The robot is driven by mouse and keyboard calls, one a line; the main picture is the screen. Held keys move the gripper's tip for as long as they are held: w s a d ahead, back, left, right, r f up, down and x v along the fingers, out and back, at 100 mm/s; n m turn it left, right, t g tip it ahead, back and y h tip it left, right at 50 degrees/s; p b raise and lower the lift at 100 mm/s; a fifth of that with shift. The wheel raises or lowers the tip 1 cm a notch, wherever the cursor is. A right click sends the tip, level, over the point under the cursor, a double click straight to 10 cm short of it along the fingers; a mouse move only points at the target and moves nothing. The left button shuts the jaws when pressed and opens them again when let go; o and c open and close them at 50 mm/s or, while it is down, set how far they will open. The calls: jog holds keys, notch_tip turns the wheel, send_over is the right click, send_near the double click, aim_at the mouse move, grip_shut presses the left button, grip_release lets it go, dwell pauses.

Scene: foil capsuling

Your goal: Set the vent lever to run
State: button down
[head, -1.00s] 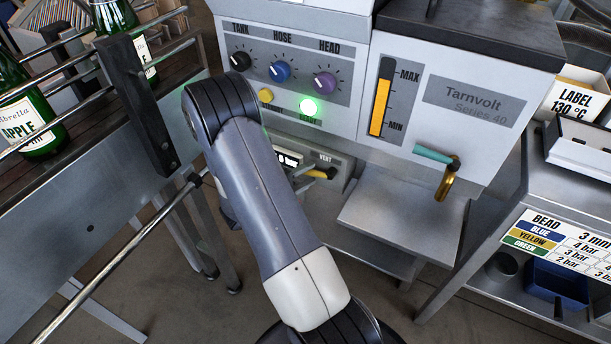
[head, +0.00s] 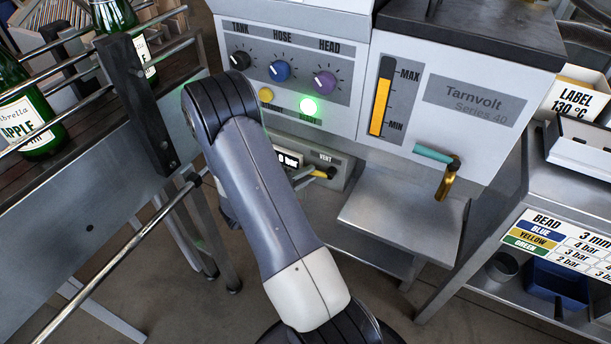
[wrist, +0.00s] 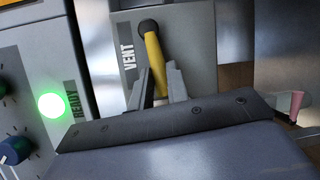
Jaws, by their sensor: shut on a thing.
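The vent lever (head: 320,173) has a yellow handle and a dark round end. It sits beside the VENT label on the machine's lower panel. In the wrist view the lever (wrist: 154,52) runs from its dark end at the top down between my fingers, slightly slanted. My gripper (wrist: 161,82) is shut on the lower part of the yellow handle, which is partly hidden by the fingers. No run mark is readable.
A green light (head: 309,107) glows on the panel above. A small display (head: 289,159) reading in bar is left of the lever, partly covered by my arm. A metal shelf (head: 390,215) juts out to the right. A bottle conveyor (head: 100,190) stands at the left.

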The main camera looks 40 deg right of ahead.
jog(key=shift+b, duration=0.35)
jog(key=shift+r+m+y+b, duration=0.4)
jog(key=shift+m+b, duration=0.4)
jog(key=shift+b, duration=0.25)
jog(key=c, duration=1.4)
grip_release()
jog(key=shift+o, duration=0.2)
jog(key=shift+a, duration=0.15)
